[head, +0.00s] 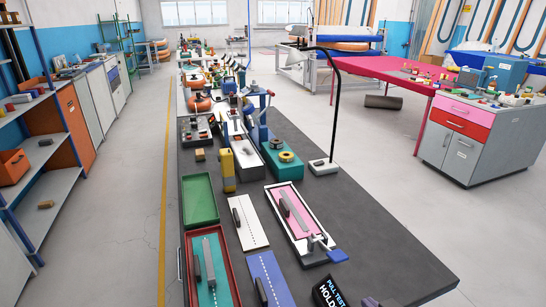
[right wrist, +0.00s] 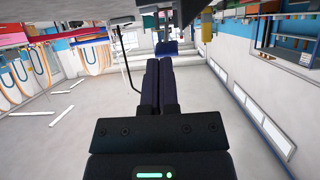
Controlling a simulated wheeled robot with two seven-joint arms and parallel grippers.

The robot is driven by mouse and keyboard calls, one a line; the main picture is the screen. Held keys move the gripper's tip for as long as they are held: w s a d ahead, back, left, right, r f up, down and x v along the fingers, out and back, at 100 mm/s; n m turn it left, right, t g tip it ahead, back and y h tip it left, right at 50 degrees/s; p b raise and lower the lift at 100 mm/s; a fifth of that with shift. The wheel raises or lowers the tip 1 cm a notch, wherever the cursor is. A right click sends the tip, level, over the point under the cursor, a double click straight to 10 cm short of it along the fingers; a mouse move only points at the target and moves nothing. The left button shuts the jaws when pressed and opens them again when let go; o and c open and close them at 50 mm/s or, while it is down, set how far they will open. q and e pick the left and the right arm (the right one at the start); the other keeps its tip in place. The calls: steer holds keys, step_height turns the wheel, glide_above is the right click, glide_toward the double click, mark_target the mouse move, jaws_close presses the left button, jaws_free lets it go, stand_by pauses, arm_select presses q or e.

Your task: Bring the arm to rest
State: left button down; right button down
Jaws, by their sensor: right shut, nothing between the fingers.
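My right gripper (right wrist: 158,62) shows in the right wrist view with its two dark fingers side by side, shut and empty. In the head view only a small dark tip of it (head: 370,302) shows at the bottom edge, right of the black pull test sign (head: 328,292). The rest of that arm is out of the picture. My left gripper is not in the head view.
The dark workbench (head: 345,220) carries a pink board with a clamp with a blue handle (head: 337,256), a green tray (head: 199,200) and a black lamp (head: 337,110). Bare bench top lies right of the clamp. A grey drawer cabinet (head: 460,150) stands beyond open floor.

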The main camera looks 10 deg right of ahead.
steer(key=s+a+f+g, duration=0.15)
steer(key=s+f, duration=0.25)
steer(key=f, duration=0.4)
steer(key=s+a+f+g, duration=0.1)
steer(key=s+f+g, duration=0.25)
steer(key=f, duration=0.35)
steer(key=s+a+f+g, duration=0.2)
steer(key=s+f, duration=0.2)
steer(key=s, duration=0.4)
steer(key=s+a+f+n+g, duration=0.1)
steer(key=s+a+f+g, duration=0.1)
steer(key=s+f, duration=0.3)
steer(key=s+a+f+n+g, duration=0.1)
steer(key=s+a+f+g, duration=0.2)
steer(key=s, duration=0.9)
step_height(320, 180, down, 2)
steer(key=shift+a+f+h, duration=0.1)
steer(key=shift+a+h, duration=0.3)
steer(key=shift+a, duration=0.15)
